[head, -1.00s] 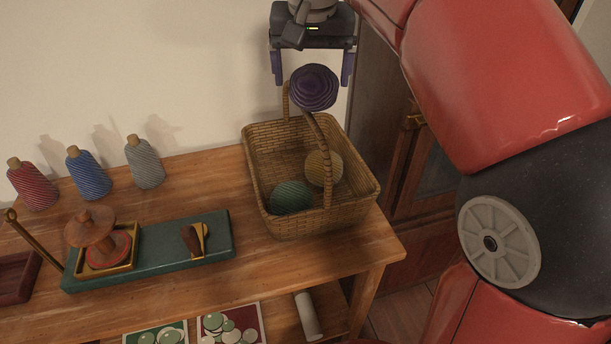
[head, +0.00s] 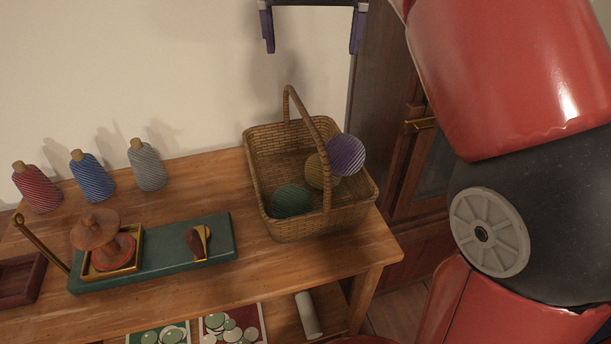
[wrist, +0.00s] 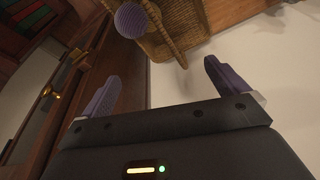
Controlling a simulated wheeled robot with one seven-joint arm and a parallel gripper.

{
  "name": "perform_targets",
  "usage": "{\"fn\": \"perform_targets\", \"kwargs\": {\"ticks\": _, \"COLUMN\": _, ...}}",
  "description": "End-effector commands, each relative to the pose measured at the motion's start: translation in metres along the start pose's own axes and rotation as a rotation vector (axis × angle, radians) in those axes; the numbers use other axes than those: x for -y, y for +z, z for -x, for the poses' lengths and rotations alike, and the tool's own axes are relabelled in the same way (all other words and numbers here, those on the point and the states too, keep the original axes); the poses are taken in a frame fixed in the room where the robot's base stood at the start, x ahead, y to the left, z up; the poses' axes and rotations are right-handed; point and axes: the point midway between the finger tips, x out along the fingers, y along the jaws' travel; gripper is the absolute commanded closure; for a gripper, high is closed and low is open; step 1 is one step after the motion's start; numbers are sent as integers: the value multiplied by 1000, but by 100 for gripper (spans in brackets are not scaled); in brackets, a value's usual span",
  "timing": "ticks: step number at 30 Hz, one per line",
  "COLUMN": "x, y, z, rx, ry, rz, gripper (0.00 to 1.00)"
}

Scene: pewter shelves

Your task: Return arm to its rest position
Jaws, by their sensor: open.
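My gripper (head: 312,40) is open and empty at the top of the head view, above the wicker basket (head: 290,228). In the wrist view its two purple fingers (wrist: 158,88) are spread with nothing between them. A purple yarn ball (head: 345,155) is at the basket's right side, by the handle; it also shows in the wrist view (wrist: 130,20). I cannot tell whether it rests on the rim or on the yellow ball. A yellow ball (head: 318,172) and a green ball (head: 291,200) lie inside the basket. The upper part of my gripper is out of the head view.
The wooden table (head: 200,300) holds red (head: 37,188), blue (head: 92,176) and grey (head: 147,166) thread cones. A green board (head: 165,255) with a wooden spindle (head: 97,235) is in front. A dark wooden cabinet (head: 410,180) stands right of the table. The wall is behind.

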Motion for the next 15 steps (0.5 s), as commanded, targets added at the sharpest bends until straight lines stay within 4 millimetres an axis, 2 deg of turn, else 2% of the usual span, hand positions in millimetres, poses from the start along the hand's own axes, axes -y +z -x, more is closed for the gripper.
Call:
{"fn": "perform_targets", "kwargs": {"ticks": 11, "x": 0, "y": 0, "z": 0, "rx": 1, "ry": 0, "rz": 0, "gripper": 1}}
{"fn": "perform_targets", "kwargs": {"ticks": 15, "x": -16, "y": 6, "z": -5, "rx": -2, "ry": -14, "rz": -2, "gripper": 1}}
